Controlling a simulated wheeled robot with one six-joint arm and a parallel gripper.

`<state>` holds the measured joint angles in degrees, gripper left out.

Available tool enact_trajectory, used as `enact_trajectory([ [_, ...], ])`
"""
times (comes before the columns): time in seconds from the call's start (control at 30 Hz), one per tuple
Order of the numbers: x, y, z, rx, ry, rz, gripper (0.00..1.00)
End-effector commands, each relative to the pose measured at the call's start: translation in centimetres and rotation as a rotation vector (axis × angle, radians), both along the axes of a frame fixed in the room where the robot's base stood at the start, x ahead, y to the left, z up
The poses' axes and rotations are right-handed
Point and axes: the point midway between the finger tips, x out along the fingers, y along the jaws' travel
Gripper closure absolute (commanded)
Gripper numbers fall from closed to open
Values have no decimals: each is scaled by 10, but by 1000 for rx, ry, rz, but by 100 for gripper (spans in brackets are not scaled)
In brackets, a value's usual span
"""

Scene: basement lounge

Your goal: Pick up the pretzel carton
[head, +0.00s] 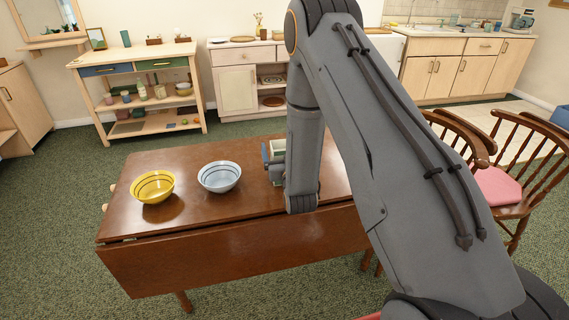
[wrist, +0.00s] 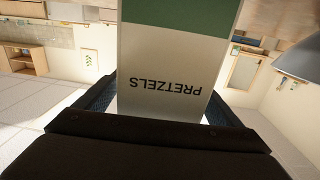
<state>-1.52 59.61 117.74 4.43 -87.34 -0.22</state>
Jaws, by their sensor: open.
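The pretzel carton (wrist: 172,62) fills the middle of the wrist view. It is white with a green band, and its "PRETZELS" lettering appears upside down there. My gripper (wrist: 160,108) is open, with one finger on each side of the carton; I cannot tell whether they touch it. In the head view, a small pale and green part of the carton (head: 278,147) shows over the table, beside my gripper (head: 272,165). My arm hides the rest, and the carton's base is out of sight.
A yellow bowl (head: 153,186) and a pale blue bowl (head: 219,177) stand on the brown wooden table (head: 190,228), left of my arm. Wooden chairs (head: 505,185) stand at the right. The table's front left is clear.

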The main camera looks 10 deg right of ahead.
Motion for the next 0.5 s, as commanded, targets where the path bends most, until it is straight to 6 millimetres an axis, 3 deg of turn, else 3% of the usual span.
enact_trajectory([
  [0.27,5,0,0,0,-1,0,12],
  [0.5,4,0,0,0,-1,0,49],
])
